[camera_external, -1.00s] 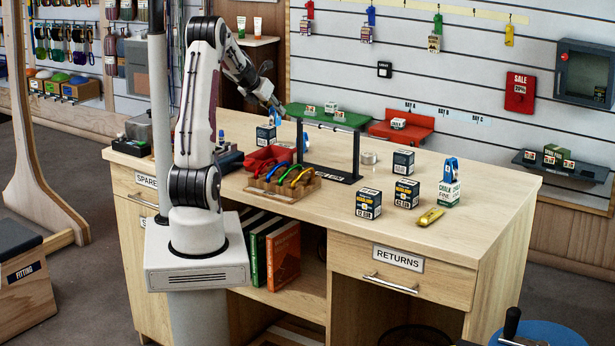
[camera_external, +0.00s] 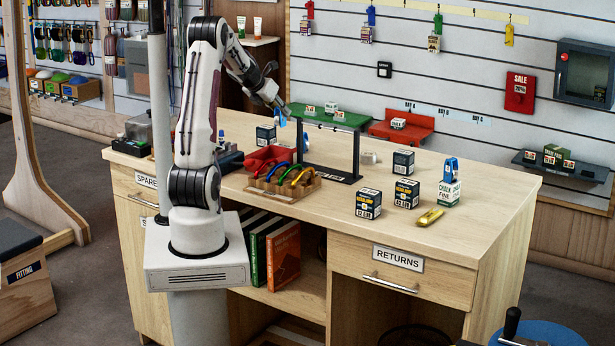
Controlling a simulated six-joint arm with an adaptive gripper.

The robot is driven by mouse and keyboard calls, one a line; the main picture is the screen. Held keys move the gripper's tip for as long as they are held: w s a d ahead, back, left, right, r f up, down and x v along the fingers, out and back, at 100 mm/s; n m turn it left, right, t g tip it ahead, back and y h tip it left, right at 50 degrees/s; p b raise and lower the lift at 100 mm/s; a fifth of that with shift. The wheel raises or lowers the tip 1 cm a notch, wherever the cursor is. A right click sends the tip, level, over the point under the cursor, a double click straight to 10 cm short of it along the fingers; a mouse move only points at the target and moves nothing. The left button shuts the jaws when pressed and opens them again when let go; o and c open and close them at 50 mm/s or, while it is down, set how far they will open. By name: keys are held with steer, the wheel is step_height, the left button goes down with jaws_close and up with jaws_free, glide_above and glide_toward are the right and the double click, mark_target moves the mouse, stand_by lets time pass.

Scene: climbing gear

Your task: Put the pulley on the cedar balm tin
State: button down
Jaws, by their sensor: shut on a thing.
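My gripper (camera_external: 279,107) is at the back left of the bench, above the left end of the dark display stand. It is shut on a small blue thing (camera_external: 281,118), which looks like the pulley; its details are too small to read. A small silver round tin (camera_external: 370,158) stands on the bench behind the right post of the stand. It may be the cedar balm tin, but its label cannot be read. The held blue thing is well to the left of this tin and apart from it.
The dark stand (camera_external: 356,150) with its crossbar stands between my gripper and the tin. A wooden rack of coloured carabiners (camera_external: 285,183) and a red tray (camera_external: 266,160) are in front. Several boxes, such as a dark one (camera_external: 403,162), stand to the right.

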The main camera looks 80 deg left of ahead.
steer(key=w+d+r+m+h, duration=0.1)
steer(key=w+d, duration=0.3)
steer(key=w, duration=0.5)
steer(key=w+d+r+m+t+h, duration=0.1)
steer(key=w+d, duration=0.4)
steer(key=w, duration=0.4)
steer(key=w+d+r+m+t, duration=0.1)
steer(key=w+d+m, duration=0.1)
steer(key=w+d, duration=0.3)
steer(key=w, duration=0.4)
steer(key=shift+w+r+h, duration=0.15)
steer(key=shift+r+h, duration=0.2)
steer(key=shift+h, duration=0.05)
glide_above(369, 153)
steer(key=shift+d+f, duration=0.1)
steer(key=shift+f, duration=2.85)
steer(key=shift+f, duration=0.1)
steer(key=shift+f, duration=1.95)
steer(key=shift+f, duration=0.15)
